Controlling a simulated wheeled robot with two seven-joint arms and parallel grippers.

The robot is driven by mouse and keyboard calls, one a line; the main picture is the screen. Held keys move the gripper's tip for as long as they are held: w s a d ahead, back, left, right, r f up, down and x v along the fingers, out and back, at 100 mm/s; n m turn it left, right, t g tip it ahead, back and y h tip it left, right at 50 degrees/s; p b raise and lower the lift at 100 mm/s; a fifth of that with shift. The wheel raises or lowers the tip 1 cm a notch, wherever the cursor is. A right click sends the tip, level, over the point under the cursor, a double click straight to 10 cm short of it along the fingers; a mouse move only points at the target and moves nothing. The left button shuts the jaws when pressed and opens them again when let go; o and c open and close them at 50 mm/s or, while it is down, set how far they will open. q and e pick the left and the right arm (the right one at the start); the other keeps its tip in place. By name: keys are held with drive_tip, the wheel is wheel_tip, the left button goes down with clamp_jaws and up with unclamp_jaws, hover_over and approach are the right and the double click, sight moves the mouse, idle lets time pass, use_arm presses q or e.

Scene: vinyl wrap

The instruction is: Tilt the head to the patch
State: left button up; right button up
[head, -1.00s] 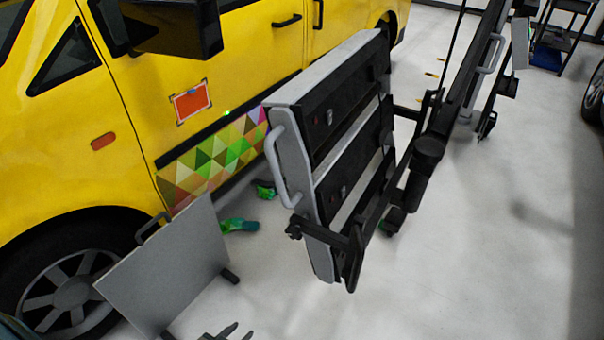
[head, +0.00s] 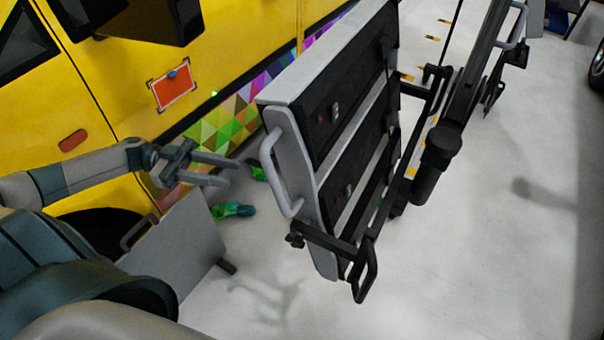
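The lamp head (head: 288,168) is a large grey panel box with black heater faces, tilted in the middle of the head view on a black stand arm (head: 437,150). A grey handle (head: 273,170) runs along its left side. The patch (head: 174,88) is an orange-red rectangle with dark corner marks on the yellow van door, left of the head. A small blue spot sits at its upper edge. My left gripper (head: 233,172) is open and empty, fingers pointing right, a little left of the handle and apart from it in the picture. My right gripper is not in view.
The yellow van (head: 225,45) fills the upper left, with a multicoloured triangle strip (head: 222,125) low on its side. A grey board with a handle (head: 182,245) stands below my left arm. Green gloves (head: 233,210) lie on the floor.

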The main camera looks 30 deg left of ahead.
sight(280, 186)
use_arm(q)
drive_tip(key=shift+s+r+g, duration=0.3)
drive_tip(key=shift+r+g, duration=0.1)
drive_tip(key=shift+r, duration=0.2)
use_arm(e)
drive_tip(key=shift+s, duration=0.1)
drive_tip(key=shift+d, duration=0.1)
use_arm(q)
drive_tip(key=shift+d, duration=0.15)
